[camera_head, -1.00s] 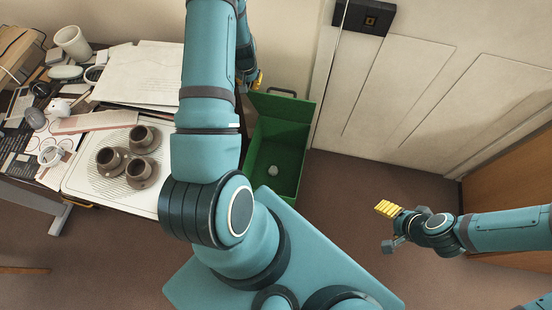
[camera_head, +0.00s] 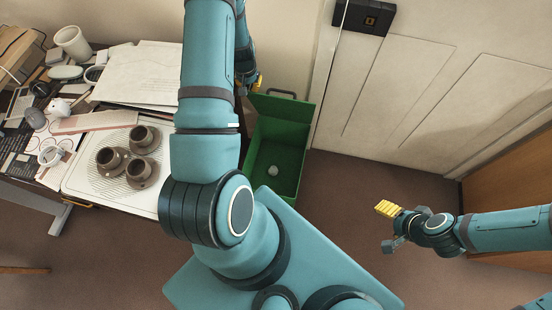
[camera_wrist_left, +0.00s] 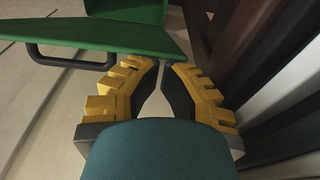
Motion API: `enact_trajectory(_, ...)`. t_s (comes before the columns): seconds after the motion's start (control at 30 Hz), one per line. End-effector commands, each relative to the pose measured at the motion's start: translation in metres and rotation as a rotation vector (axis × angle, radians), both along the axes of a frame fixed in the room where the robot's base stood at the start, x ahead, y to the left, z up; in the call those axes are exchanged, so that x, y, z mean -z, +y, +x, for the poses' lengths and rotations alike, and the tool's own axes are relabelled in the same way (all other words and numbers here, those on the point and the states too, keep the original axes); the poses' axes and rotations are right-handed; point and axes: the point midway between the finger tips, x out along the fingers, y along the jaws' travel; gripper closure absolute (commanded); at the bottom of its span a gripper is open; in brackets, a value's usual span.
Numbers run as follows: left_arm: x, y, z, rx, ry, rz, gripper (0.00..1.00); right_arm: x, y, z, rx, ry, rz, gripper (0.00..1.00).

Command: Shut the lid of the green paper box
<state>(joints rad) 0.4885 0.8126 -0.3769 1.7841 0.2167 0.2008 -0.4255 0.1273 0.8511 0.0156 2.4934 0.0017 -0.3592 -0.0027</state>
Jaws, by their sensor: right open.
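The green paper box (camera_head: 262,156) stands on the floor right of the desk in the head view, its inside visible. Its lid (camera_head: 285,107) stands raised at the back, with a dark handle (camera_head: 282,93) on its edge. In the left wrist view the lid (camera_wrist_left: 105,35) and handle (camera_wrist_left: 70,62) lie just beyond the fingers. My left gripper (camera_head: 254,83) is by the lid's left end, partly hidden behind my arm. In the wrist view its yellow fingers (camera_wrist_left: 163,68) have a narrow, empty gap. My right gripper (camera_head: 390,228) is open and empty, away from the box.
A small pale round object (camera_head: 273,171) lies in the box. The desk at left holds papers (camera_head: 140,72), a white tray (camera_head: 85,185) with brown cups (camera_head: 140,172) and a white cup (camera_head: 72,42). A wall and pale door (camera_head: 420,90) stand behind; floor at right is clear.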

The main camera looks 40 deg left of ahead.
Motion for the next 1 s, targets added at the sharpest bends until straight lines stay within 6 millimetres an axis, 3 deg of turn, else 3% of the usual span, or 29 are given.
enact_trajectory(0.6,0.023,-0.022,-0.043,-0.003,0.006,-0.003,1.00,0.000,0.000,0.000,0.000,0.000,0.000,0.31)
enact_trajectory(1.0,0.025,-0.024,-0.049,-0.004,0.007,-0.001,1.00,0.000,0.000,0.000,0.000,0.000,0.000,0.31)
